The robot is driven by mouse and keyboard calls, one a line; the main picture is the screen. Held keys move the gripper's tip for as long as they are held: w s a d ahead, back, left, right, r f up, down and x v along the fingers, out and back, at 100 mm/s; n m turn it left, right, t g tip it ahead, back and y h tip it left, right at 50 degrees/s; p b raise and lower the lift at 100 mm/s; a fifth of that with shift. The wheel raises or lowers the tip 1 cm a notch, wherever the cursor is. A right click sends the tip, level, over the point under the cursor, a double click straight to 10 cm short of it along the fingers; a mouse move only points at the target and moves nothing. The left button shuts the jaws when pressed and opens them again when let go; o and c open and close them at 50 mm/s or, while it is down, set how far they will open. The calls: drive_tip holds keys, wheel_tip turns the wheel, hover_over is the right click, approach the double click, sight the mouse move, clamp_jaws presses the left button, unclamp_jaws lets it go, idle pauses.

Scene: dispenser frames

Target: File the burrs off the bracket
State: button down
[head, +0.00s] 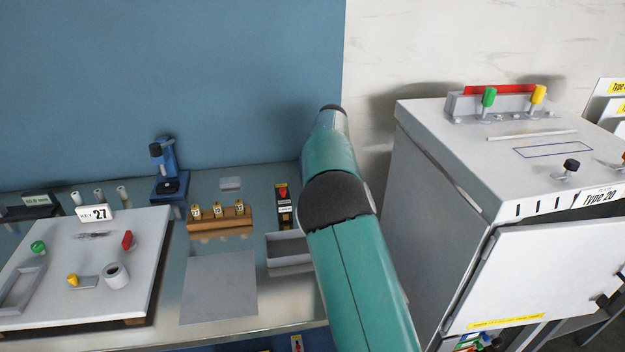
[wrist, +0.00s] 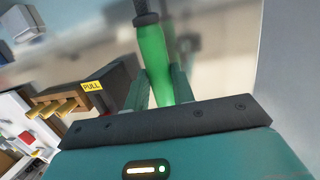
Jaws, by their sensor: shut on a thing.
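My gripper (wrist: 160,88) is shut on a green handle (wrist: 152,52) with a dark collar at its far end, in the wrist view. What lies beyond the collar is cut off by the picture's top edge, so I cannot tell whether this is the file. In the head view my arm reaches up and away over the bench, and my gripper is hidden. I cannot pick out the bracket or any burrs for sure in either view.
A grey board (head: 60,262) with small fittings lies on the bench's left, near a blue stand (head: 168,170) and a wooden block (head: 220,217). A flat grey plate (head: 219,287) lies in front. A grey cabinet (head: 410,180) stands right.

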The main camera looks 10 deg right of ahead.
drive_tip(key=shift+d, duration=4.1)
drive_tip(key=shift+a+r, duration=0.1)
drive_tip(key=shift+a, duration=4.75)
drive_tip(key=shift+w+a+v, duration=0.15)
drive_tip(key=shift+v, duration=0.8)
drive_tip(key=shift+w+a+v, duration=0.1)
drive_tip(key=shift+a+v, duration=0.05)
drive_tip(key=shift+v, duration=0.8)
drive_tip(key=shift+w+a+v, duration=0.15)
drive_tip(key=shift+v, duration=0.8)
drive_tip(key=shift+r, duration=0.2)
drive_tip(key=v, duration=0.2)
drive_tip(key=shift+w+a+r, duration=0.15)
drive_tip(key=shift+r, duration=0.3)
